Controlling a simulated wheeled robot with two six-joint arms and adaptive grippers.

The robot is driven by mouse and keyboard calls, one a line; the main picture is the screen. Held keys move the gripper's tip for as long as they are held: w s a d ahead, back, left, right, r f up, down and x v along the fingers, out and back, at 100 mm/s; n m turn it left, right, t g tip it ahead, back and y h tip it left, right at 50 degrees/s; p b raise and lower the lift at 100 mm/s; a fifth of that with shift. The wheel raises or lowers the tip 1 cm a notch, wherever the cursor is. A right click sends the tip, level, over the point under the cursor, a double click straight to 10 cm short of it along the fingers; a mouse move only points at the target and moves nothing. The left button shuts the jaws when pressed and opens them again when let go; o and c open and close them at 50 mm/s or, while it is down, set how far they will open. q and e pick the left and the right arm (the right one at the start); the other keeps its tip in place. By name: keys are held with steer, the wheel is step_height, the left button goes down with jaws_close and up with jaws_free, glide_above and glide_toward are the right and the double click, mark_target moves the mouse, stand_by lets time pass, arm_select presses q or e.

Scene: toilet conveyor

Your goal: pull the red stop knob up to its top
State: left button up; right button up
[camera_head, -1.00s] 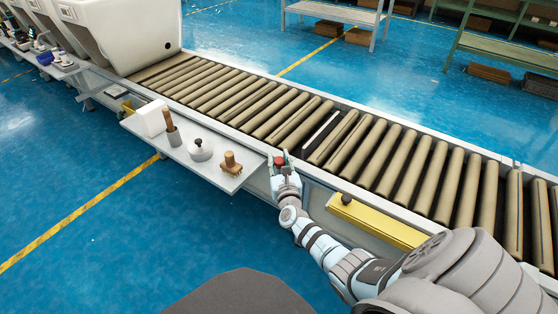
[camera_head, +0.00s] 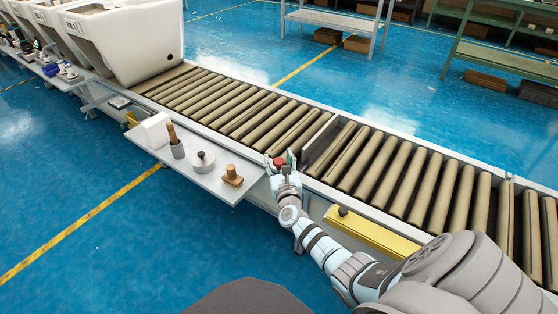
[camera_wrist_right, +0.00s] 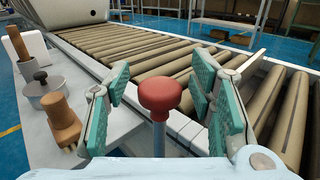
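The red stop knob (camera_head: 279,162) stands beside the conveyor's near edge, just right of the small side shelf. In the right wrist view the red knob (camera_wrist_right: 160,95) is a round cap on a bare grey stem. My right gripper (camera_head: 283,160) is around it. The wrist view shows the fingers of my right gripper (camera_wrist_right: 158,105) spread wide, with a visible gap on both sides of the knob. A stop plate (camera_head: 322,143) stands up between the rollers beyond the knob. My left gripper is not in view.
The side shelf (camera_head: 215,188) holds a white block, a brown-handled tool in a cup, a round weight and a wooden stamp (camera_head: 232,177). A yellow box with a black knob (camera_head: 372,232) is at right. A white toilet body (camera_head: 130,50) sits up the conveyor.

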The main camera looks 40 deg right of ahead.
steer(key=shift+s+f, duration=0.1)
steer(key=shift+s, duration=0.05)
steer(key=v, duration=1.1)
steer(key=shift+s+a, duration=0.2)
steer(key=shift+s, duration=0.1)
